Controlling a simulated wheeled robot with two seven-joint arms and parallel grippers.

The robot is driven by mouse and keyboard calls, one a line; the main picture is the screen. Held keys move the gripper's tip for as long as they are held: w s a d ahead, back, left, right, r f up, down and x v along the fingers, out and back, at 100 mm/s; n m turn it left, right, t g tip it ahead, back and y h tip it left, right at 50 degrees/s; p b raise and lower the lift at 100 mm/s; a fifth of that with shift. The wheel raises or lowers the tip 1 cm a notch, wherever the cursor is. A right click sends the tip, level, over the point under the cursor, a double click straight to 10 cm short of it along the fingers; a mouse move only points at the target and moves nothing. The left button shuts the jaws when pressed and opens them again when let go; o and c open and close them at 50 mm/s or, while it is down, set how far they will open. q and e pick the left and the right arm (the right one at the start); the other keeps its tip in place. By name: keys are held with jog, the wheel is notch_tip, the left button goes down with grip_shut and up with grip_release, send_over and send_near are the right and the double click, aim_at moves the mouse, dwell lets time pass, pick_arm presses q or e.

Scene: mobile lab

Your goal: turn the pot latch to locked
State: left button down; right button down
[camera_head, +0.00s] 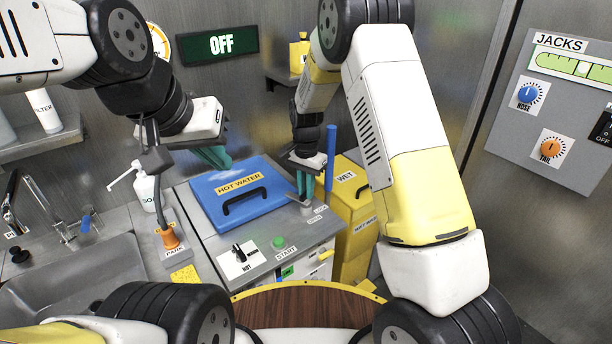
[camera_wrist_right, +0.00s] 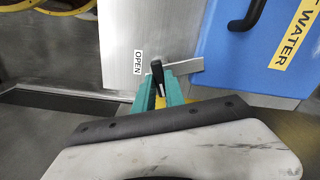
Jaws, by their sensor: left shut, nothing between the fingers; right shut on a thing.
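The pot is a metal box (camera_head: 325,232) with a blue lid (camera_head: 205,203) marked HOT WATER. Its latch (camera_wrist_right: 185,67) has a grey bar and an upright black knob (camera_wrist_right: 156,72). In the right wrist view the bar points right, its tip at the lid's edge; the OPEN label (camera_wrist_right: 138,62) is left of the knob. My right gripper (camera_head: 305,192) is shut on the knob, with a teal finger on each side; it also shows in the right wrist view (camera_wrist_right: 158,88). My left gripper (camera_head: 217,158) is shut and empty above the lid's back left part.
A switch (camera_head: 239,254) and green START button (camera_head: 278,242) are on the pot's front top. A yellow WET bin (camera_head: 347,195) and blue post (camera_head: 331,158) stand close right of my right gripper.

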jog(key=shift+m, duration=2)
jog(key=c, duration=1.4)
grip_release()
jog(key=shift+r, duration=3.95)
